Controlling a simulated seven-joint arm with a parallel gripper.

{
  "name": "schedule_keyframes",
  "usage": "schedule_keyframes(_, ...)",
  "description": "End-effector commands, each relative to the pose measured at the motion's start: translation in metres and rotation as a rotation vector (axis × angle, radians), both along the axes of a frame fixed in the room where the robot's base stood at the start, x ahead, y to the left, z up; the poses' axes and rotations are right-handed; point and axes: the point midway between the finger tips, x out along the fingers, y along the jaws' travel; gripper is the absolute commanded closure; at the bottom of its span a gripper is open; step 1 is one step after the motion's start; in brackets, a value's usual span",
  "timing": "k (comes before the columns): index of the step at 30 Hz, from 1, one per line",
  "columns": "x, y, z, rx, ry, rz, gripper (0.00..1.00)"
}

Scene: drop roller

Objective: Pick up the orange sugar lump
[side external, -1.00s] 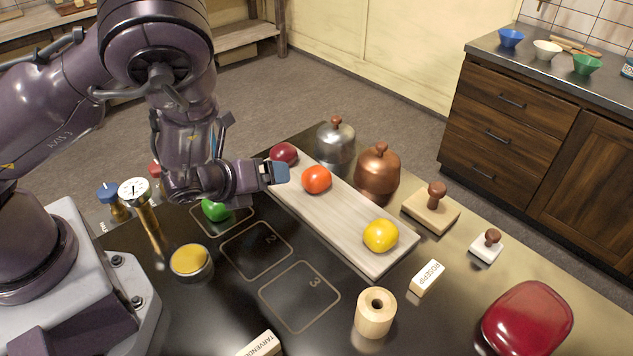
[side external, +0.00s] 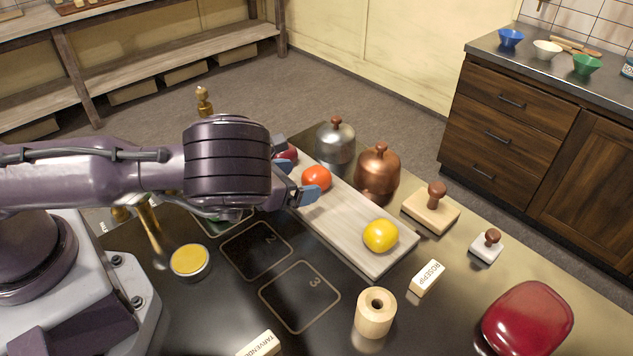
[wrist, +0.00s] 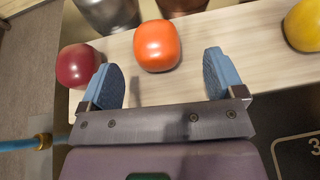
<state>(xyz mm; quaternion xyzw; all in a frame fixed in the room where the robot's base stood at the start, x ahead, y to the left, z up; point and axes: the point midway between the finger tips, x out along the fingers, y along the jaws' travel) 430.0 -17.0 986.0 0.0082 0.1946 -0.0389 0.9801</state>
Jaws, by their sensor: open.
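The orange sugar lump (side external: 316,178) is a rounded block on the pale wooden board, between the dark red lump (side external: 287,153) and the yellow lump (side external: 381,236). In the wrist view the orange lump (wrist: 157,46) lies just beyond the fingertips, between their lines and a little left of centre. My gripper (wrist: 163,76) is open and empty, with a blue pad on each finger. The red lump (wrist: 77,66) is close outside the left finger. In the side view my gripper (side external: 290,168) is at the board's near edge, beside the orange lump, and my arm partly hides the red lump.
The wooden board (side external: 345,222) runs diagonally across the dark table. A steel dome (side external: 335,144) and a copper dome (side external: 378,172) stand close behind it. A wooden spool (side external: 375,312) and a yellow-topped tin (side external: 190,261) stand in front. Marked square 3 (side external: 300,296) is bare.

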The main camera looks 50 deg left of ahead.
Motion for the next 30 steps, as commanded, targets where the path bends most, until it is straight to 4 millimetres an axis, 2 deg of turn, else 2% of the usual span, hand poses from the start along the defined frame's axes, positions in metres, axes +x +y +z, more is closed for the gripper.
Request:
schedule_keyframes(9,0.04,0.002,-0.016,-0.001,-0.001,0.0,0.12)
schedule_keyframes(19,0.047,0.001,-0.018,-0.001,0.0,0.001,0.12)
schedule_keyframes(26,0.047,0.001,-0.018,-0.001,0.0,0.0,0.65)
schedule_keyframes(30,0.047,0.001,-0.018,-0.001,-0.001,0.0,0.67)
